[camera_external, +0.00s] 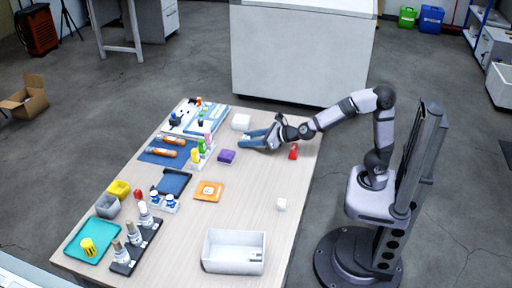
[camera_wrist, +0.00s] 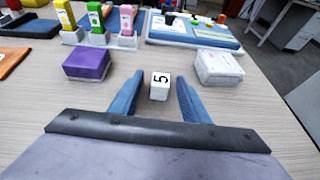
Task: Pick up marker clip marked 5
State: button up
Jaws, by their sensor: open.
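The marker clip marked 5 (camera_wrist: 160,86) is a small white block with a black 5 on its near face, turned sideways in the wrist view. It sits on the table between the two blue fingers of my gripper (camera_wrist: 158,80), with gaps showing on both sides. My gripper is open and low over the table; it also shows in the external view (camera_external: 243,142) at the far right part of the table. In the external view the clip is too small and too close to the fingers to make out clearly.
A purple block (camera_wrist: 87,64) lies left of the fingers and a white block (camera_wrist: 218,67) lies right. A rack of coloured bottles (camera_wrist: 97,35) and a blue board (camera_wrist: 193,32) stand beyond. A red item (camera_external: 293,152) lies near my wrist.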

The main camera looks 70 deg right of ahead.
aim_at(247, 137)
jog(key=shift+w+f, duration=0.1)
jog(key=shift+w, duration=0.15)
jog(key=shift+c, duration=0.7)
grip_shut()
notch_tip(247, 137, up, 10)
jog(key=p, duration=0.6)
